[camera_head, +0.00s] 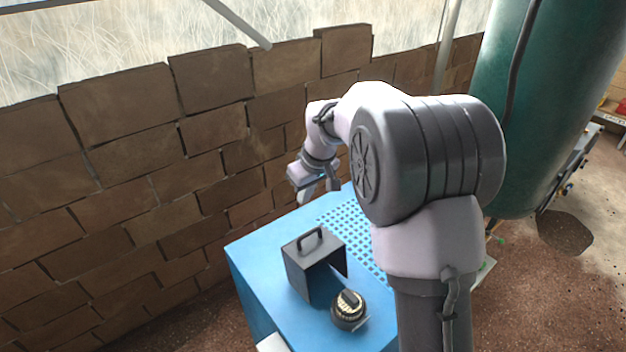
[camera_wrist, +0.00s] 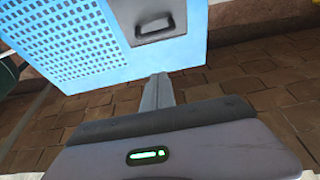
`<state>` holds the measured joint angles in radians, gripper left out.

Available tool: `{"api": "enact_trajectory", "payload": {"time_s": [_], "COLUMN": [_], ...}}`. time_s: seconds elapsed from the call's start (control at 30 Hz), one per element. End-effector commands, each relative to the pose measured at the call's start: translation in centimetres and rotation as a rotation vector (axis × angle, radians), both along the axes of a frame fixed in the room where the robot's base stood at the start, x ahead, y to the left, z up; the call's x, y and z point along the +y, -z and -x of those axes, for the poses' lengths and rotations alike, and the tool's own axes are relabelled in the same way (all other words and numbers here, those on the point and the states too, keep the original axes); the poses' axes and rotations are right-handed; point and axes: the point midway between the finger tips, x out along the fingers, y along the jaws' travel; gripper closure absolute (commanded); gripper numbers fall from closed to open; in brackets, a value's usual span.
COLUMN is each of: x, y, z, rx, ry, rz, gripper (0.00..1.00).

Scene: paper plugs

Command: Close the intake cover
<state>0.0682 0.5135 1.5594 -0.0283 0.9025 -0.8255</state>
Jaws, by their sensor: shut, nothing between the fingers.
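A dark grey cover (camera_head: 297,266) with a black handle (camera_head: 309,240) on top stands on the blue cabinet (camera_head: 262,290). Its side facing the head camera's lower right is open and dark inside. In the wrist view its grey top (camera_wrist: 130,14) and handle (camera_wrist: 157,27) show at the upper middle. A round black knob-like part with a cream ring (camera_head: 348,308) sits just in front of the cover, not under it. My gripper (camera_head: 320,196) is above the cabinet's far edge, apart from the cover. In the wrist view its fingers (camera_wrist: 157,84) are together and empty.
A perforated grid (camera_head: 352,232) covers part of the cabinet top beside the cover. A brown block wall (camera_head: 150,180) runs behind the cabinet. A large green tank (camera_head: 545,100) stands at the right. My arm hides the cabinet's right side.

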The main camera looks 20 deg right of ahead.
Motion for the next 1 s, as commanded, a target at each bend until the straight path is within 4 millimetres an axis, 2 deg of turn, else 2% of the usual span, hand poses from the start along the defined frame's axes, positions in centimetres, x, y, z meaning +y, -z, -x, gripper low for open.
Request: {"api": "enact_trajectory", "payload": {"time_s": [0.5, 0.7, 1.0], "x": [1.3, 0.1, -0.2], "y": [10.0, 9.5, 9.5], "z": [-3.0, 0.0, 0.8], "rx": [0.004, 0.001, 0.000], "ry": [0.000, 0.003, 0.002], "rz": [-0.001, -0.002, -0.001], "gripper": [1.00, 1.00, 1.00]}}
